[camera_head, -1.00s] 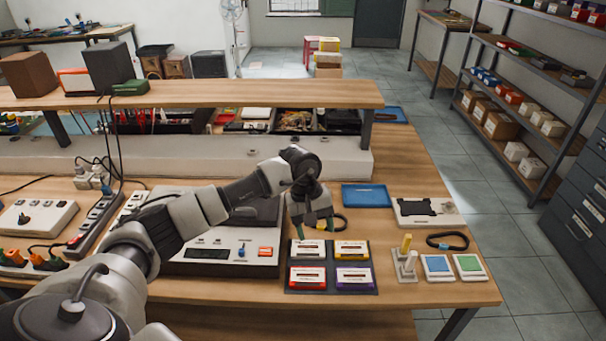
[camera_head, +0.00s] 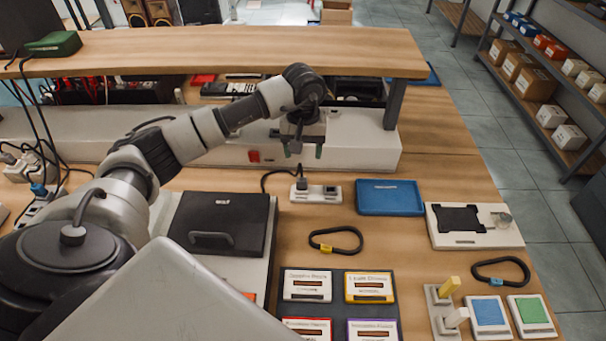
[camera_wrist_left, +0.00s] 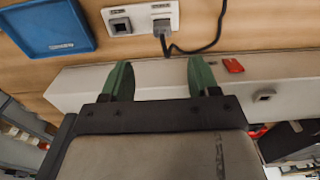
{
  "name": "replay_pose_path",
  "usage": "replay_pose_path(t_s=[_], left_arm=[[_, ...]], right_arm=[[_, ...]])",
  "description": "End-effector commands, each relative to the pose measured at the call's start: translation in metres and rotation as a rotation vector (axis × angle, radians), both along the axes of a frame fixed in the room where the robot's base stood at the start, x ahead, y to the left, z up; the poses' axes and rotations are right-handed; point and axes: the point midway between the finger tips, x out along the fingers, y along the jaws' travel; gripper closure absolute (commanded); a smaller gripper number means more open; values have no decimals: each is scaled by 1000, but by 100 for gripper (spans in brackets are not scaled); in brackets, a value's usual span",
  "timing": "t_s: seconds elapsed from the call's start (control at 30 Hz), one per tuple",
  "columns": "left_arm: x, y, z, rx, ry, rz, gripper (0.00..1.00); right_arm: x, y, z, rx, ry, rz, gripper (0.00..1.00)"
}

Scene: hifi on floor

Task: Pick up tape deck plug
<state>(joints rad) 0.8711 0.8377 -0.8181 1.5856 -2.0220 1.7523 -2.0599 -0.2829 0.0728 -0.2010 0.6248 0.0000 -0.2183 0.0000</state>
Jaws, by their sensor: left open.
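A small grey plug (camera_head: 301,184) stands in the left socket of a white two-socket outlet (camera_head: 328,194) on the bench, and a black cable runs from it to the left. In the left wrist view the plug (camera_wrist_left: 161,29) sits in one socket at the top, and the other socket is empty. The tape deck (camera_head: 222,225) stands left of the outlet, partly hidden by my arm. My left gripper (camera_head: 308,151) is open and empty, pointing down beyond the outlet, in front of the long white box. Its green fingers (camera_wrist_left: 159,76) are apart from the plug.
A blue tray (camera_head: 390,198) lies right of the outlet. A black cable loop (camera_head: 335,241) and several cassettes (camera_head: 369,287) lie nearer. The long white box (camera_head: 360,145) and raised wooden shelf (camera_head: 230,48) limit room behind. Bare wood surrounds the outlet.

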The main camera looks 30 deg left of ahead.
Motion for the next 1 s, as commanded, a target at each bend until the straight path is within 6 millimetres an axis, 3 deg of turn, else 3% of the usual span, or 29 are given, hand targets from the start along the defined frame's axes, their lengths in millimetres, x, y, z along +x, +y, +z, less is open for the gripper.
replay_pose_path(t_s=[0.1, 0.23, 0.63, 0.83, 1.0], left_arm=[[0, 0, -11, -1, 3, 1, 39], [-1, 0, -30, -1, 5, 1, 39], [-2, 1, -71, -3, 5, 2, 39], [-2, 3, -102, -3, 3, 2, 39], [-1, 3, -111, -1, -1, 1, 39]], right_arm=[[-17, -6, -2, -9, 26, 2, 57], [-24, -8, 4, -12, 37, 2, 57], [-17, -8, 19, -11, 26, 1, 57], [-13, -7, 29, -10, 18, 1, 57], [-13, -7, 30, -10, 18, 1, 57]])
